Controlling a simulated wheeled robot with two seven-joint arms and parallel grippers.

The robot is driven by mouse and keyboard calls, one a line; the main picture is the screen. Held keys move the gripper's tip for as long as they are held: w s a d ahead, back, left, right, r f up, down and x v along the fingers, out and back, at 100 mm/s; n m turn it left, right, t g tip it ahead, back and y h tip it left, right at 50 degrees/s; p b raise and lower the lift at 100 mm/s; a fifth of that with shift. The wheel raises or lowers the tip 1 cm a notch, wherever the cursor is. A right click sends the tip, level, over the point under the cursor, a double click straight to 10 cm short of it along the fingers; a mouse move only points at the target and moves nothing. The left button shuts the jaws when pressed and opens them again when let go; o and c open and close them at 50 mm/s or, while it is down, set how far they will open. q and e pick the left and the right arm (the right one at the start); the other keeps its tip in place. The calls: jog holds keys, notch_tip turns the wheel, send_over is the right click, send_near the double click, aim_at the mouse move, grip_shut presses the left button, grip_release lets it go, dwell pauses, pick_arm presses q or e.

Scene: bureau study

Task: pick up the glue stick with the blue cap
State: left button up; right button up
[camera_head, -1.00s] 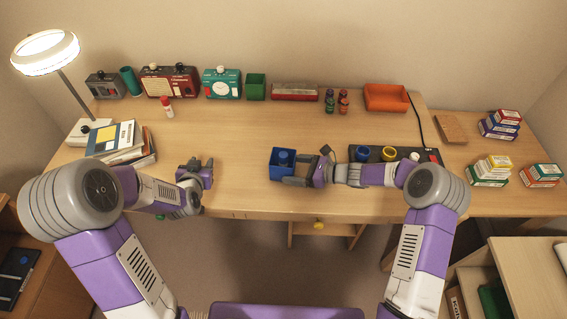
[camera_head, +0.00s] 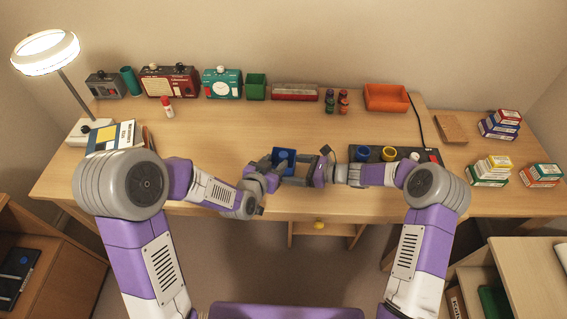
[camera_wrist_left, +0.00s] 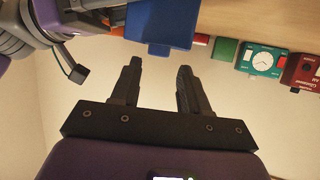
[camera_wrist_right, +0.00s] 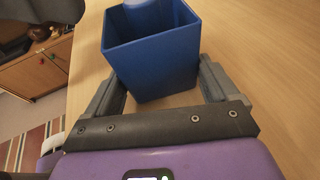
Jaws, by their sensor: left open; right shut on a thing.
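A square blue pot (camera_head: 291,154) is near the desk's front edge, and my right gripper (camera_head: 294,170) is shut on it. In the right wrist view the pot (camera_wrist_right: 155,60) sits between the fingers (camera_wrist_right: 160,92). A rounded blue thing (camera_wrist_right: 147,6) shows at its mouth, perhaps the glue stick's blue cap; its body is hidden. My left gripper (camera_head: 262,168) is open and empty close to the pot's left side. In the left wrist view the pot (camera_wrist_left: 160,28) is ahead of the open fingers (camera_wrist_left: 159,66), apart from them. A white stick with a red cap (camera_head: 168,107) stands at the back left.
Radio (camera_head: 168,83), teal clock (camera_head: 221,84), green pot (camera_head: 256,87) and orange tray (camera_head: 387,97) line the back. Books (camera_head: 112,138) and a lamp (camera_head: 46,52) are left. The desk's middle is clear.

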aim_at(283, 156)
pick_arm(q)
jog(key=x, duration=0.5)
jog(key=shift+d, duration=0.15)
jog(key=shift+c, duration=0.3)
grip_shut()
